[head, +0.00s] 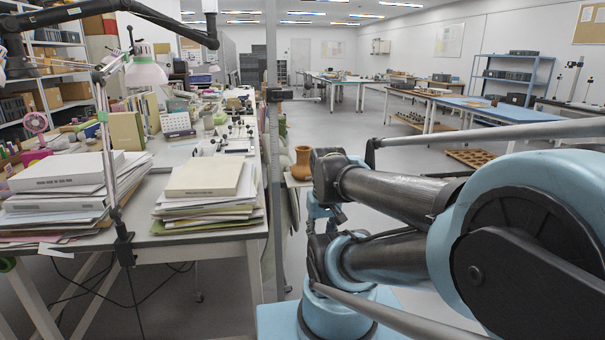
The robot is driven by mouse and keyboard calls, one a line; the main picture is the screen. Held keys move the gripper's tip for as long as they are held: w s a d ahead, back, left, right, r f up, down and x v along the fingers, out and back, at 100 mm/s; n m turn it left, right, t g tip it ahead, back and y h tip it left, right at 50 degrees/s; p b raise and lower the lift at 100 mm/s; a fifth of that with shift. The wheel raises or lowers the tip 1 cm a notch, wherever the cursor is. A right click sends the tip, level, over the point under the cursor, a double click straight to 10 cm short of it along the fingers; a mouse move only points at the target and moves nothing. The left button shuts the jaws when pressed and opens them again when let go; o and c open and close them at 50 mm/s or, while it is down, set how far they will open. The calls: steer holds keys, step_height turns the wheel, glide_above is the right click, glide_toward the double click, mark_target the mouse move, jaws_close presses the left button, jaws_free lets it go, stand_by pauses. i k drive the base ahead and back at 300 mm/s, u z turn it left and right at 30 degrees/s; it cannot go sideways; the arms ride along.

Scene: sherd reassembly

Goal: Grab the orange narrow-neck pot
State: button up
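An orange-brown pot (301,162) with a narrow neck stands upright near the middle of the head view, just past the right edge of the cluttered desk. It seems to rest on a small light surface, partly hidden by my arm. My arm (395,192) fills the right side and its far joint is just right of the pot in the picture. I cannot make out the fingers of my gripper. Nothing visible touches the pot.
The long desk (205,238) on the left holds paper stacks (210,178), a lamp (145,68) and small items. A thin upright post (273,130) stands left of the pot. Blue-topped tables (465,107) stand at back right. Open grey floor (330,122) lies between.

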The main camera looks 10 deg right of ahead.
mark_target(301, 171)
steer(key=u, duration=2.5)
steer(key=k, duration=0.9)
steer(key=z, duration=2.45)
